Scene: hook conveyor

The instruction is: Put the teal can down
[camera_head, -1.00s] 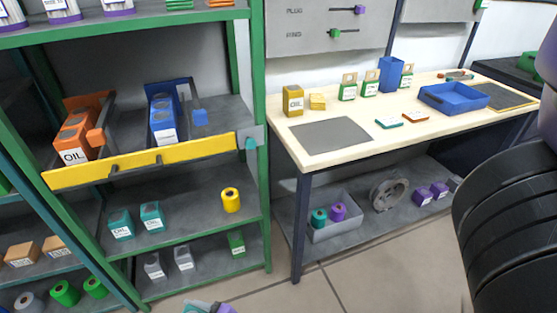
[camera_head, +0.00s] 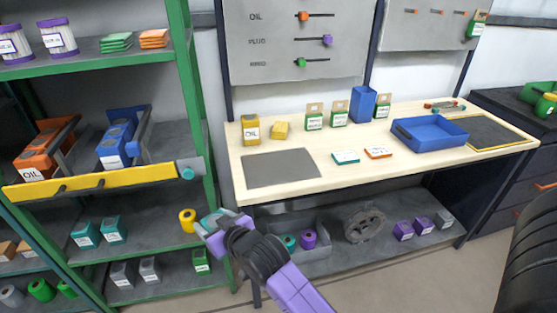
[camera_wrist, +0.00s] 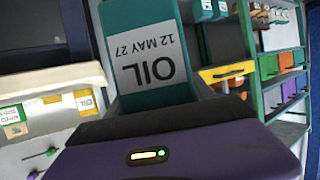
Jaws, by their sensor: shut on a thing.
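The teal can (camera_wrist: 158,50) fills the middle of the wrist view, close to the camera, with its white OIL label upside down there. My gripper (camera_head: 219,223) is shut on the can. In the head view the held can (camera_head: 211,219) shows only as a small teal and white part at the end of my purple arm. The fingertips are mostly hidden.
The workbench (camera_head: 220,188) has a bare grey mat (camera_head: 280,169) at its left end. Two teal cans (camera_head: 98,232) and a yellow roll (camera_head: 187,220) occupy the green rack's lower shelf.

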